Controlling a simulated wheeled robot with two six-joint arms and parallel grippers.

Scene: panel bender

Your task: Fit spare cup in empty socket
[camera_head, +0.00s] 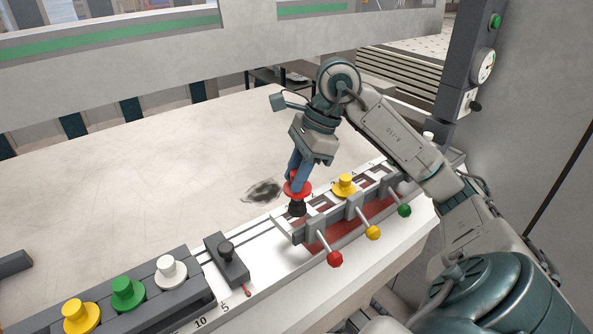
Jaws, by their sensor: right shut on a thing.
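My right gripper (299,172) reaches down from the right arm and is shut on a red cup (298,188) with a black lower part (298,208). The cup is upright at the left end of the socket bar (284,228); I cannot tell whether its lower part is in a socket or just above it. A yellow cup (344,184) sits in the bar to the right of it. Dark socket openings show beside the yellow cup, such as one to its right (366,181). My left gripper is out of view.
Red (335,259), yellow (373,232) and green (404,210) knobs stick out in front of the bar. A grey rack (150,304) at lower left holds yellow, green and white cups. A dark clamp block (227,262) stands between. The sheet (130,190) behind is mostly bare.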

